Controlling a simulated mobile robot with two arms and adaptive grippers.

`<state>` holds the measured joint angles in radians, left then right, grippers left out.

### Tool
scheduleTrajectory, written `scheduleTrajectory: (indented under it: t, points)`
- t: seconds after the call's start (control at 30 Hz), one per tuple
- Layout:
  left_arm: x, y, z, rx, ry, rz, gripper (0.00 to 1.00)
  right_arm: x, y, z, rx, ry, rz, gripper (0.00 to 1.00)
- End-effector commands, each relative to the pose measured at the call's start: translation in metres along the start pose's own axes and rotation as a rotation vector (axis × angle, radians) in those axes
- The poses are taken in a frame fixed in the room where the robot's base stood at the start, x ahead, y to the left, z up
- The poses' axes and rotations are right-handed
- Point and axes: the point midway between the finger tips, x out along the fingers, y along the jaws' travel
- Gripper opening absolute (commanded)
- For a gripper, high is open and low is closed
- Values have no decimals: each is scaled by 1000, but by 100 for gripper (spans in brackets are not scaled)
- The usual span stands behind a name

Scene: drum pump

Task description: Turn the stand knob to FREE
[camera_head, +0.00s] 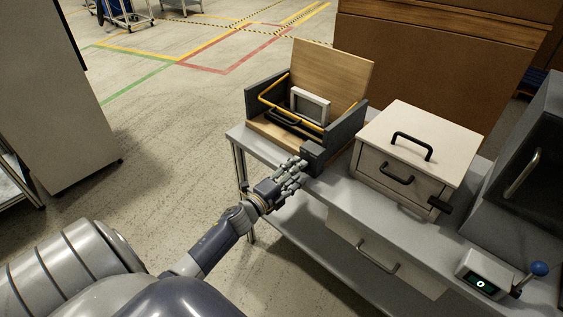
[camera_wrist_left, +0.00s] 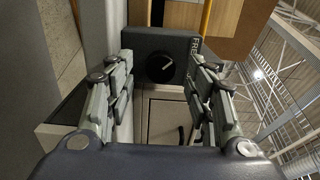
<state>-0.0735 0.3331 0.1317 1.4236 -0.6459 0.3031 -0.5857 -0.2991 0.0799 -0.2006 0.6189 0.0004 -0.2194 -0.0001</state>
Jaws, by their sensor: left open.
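The stand knob (camera_wrist_left: 160,68) is a round black dial with a short white pointer line on a dark block (camera_wrist_left: 138,44). In the left wrist view the pointer slants to the upper right. Part of a white label reading "FRE" (camera_wrist_left: 195,46) shows on the block's right, partly covered by a finger. In the head view the block (camera_head: 313,152) sits at the stand's front corner, and the knob itself cannot be made out. My left gripper (camera_head: 297,170) is open just in front of the block. Its fingers (camera_wrist_left: 160,85) flank the knob with gaps. My right gripper is not in view.
The wooden stand (camera_head: 335,70) has a yellow bar (camera_head: 270,84) and a grey-framed panel (camera_head: 311,104). A white box with handles (camera_head: 425,140) stands to its right on the grey bench (camera_head: 335,195). A small display unit (camera_head: 480,283) with a blue-knobbed lever (camera_head: 539,268) is at lower right.

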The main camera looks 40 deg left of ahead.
Motion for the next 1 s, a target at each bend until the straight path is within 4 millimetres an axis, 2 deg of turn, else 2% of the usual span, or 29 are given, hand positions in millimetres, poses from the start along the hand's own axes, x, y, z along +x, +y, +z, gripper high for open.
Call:
scheduleTrajectory:
  t: [0.3, 0.5, 0.7, 1.0]
  points:
    - [-60, 1, 0, 1, 0, 3, 49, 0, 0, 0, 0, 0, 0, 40]
    - [-91, 1, 0, 0, 0, 2, 49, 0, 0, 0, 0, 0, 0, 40]
    - [-105, 0, 0, 0, 0, 1, 49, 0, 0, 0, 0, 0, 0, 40]
    - [-107, 0, 0, 1, 0, 1, 49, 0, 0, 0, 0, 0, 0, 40]
